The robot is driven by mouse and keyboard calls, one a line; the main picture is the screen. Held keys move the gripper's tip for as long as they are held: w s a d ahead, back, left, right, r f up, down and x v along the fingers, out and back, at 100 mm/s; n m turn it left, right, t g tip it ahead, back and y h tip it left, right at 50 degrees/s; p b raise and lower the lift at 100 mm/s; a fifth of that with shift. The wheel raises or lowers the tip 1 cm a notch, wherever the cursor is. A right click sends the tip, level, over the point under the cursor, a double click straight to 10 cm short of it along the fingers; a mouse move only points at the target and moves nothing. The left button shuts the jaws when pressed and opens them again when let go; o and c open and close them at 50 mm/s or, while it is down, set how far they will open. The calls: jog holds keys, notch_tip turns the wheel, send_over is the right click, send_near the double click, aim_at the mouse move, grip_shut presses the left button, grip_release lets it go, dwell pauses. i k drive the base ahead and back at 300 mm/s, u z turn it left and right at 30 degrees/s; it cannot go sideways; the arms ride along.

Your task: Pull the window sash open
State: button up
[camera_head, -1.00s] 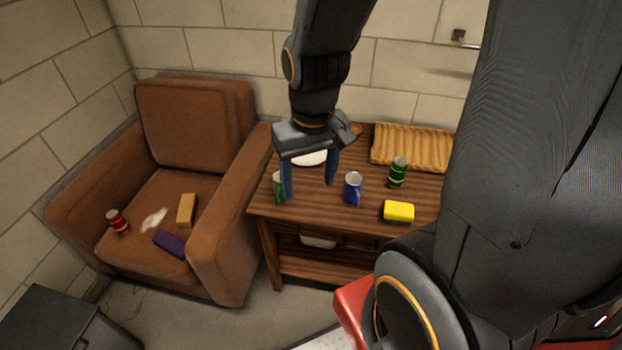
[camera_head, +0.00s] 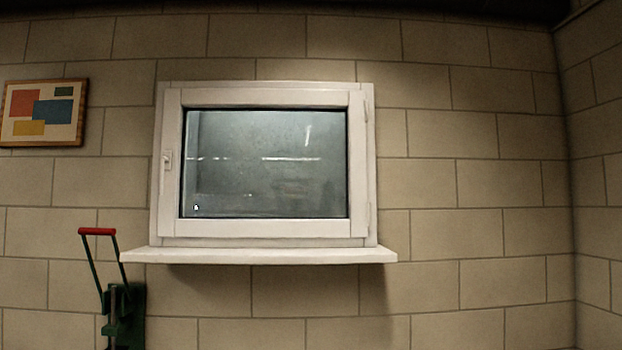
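A white-framed window is set in the block wall, and its sash (camera_head: 265,228) sits flush in the frame and looks shut. A small white handle (camera_head: 167,160) is on the left side of the sash. Hinge-like fittings (camera_head: 367,110) show on the right side of the frame. The glass (camera_head: 265,165) is dark grey with faint reflections. My gripper and arm are not in view.
A white sill (camera_head: 260,256) juts out below the window. A green stand with a red-gripped handle (camera_head: 97,232) rises at the lower left, near the sill's left end. A framed picture (camera_head: 43,113) hangs at left. The wall right of the window is bare.

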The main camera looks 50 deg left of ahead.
aim_at(171, 223)
jog(key=u, duration=3.3)
jog(key=i, duration=1.45)
jog(key=z, duration=0.3)
